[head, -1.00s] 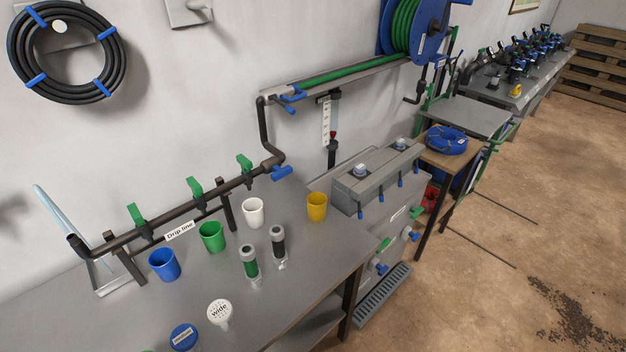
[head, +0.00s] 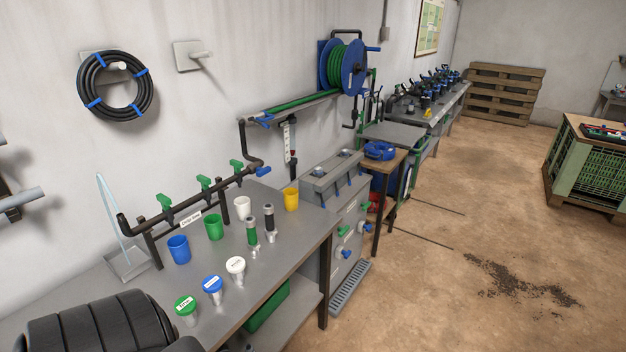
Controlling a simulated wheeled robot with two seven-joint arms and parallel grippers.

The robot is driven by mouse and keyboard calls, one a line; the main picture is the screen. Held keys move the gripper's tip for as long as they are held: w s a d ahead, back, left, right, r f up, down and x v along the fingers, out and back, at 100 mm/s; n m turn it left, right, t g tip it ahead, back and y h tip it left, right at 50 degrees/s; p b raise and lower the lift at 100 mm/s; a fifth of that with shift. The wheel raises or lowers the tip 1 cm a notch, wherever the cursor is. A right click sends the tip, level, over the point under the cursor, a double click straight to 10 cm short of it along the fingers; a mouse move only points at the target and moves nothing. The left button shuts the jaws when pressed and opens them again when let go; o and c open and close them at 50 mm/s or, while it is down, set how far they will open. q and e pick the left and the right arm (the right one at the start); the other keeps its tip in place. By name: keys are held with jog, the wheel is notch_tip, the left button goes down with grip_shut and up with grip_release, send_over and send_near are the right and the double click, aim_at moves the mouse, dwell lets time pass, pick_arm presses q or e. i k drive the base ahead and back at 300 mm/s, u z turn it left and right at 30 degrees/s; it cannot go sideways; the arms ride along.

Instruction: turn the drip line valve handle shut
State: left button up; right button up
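A dark pipe manifold (head: 190,205) runs along the wall above the grey bench. A white label reading "Drip line" (head: 190,219) hangs on it. Several valve handles sit along it: a left green handle (head: 163,203), a middle green handle (head: 203,183), a right green handle (head: 237,166), and a blue handle (head: 262,171) at the right end beside the bent riser pipe. The green handles stand up above the pipe. I cannot tell from the picture which one is the drip line valve handle. Neither gripper shows in the head view.
On the bench (head: 275,262) stand a blue cup (head: 179,249), a green cup (head: 214,227), a white cup (head: 242,206), a yellow cup (head: 291,199) and several labelled pots. A black ribbed object fills the lower left. A grey valve cabinet (head: 335,183) adjoins the bench. Open floor lies right.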

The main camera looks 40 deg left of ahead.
aim_at(260, 171)
jog(key=z, duration=0.1)
jog(key=i, duration=2.6)
jog(key=u, duration=0.5)
